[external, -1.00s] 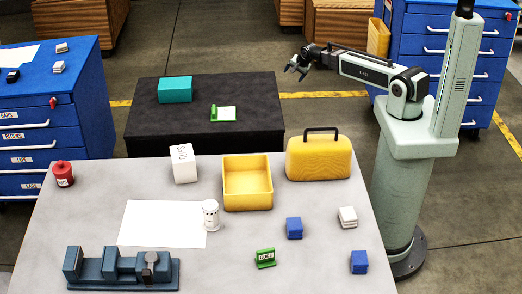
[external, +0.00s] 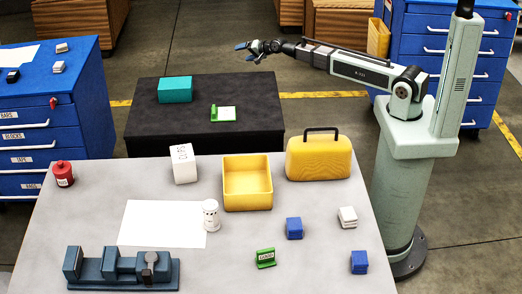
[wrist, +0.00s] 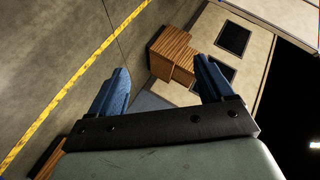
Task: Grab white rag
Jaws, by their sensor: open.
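A small white folded stack (external: 347,217), which looks like the white rag, lies at the right side of the grey table. Two similar white pieces lie on the left blue cabinet, one farther back (external: 62,48) and one nearer (external: 59,67). My gripper (external: 247,52) is up in the air beyond the black table, far from all of these. It is open and empty. In the wrist view its two blue fingers (wrist: 162,72) are spread apart with only floor and furniture beyond them; no white rag shows there.
The grey table (external: 330,190) also holds a yellow toolbox (external: 318,159), an open yellow bin (external: 247,202), a white cup (external: 211,215), blue folded pieces (external: 294,228), a green labelled block (external: 265,258) and a vise (external: 122,268). The black table (external: 245,90) stands behind.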

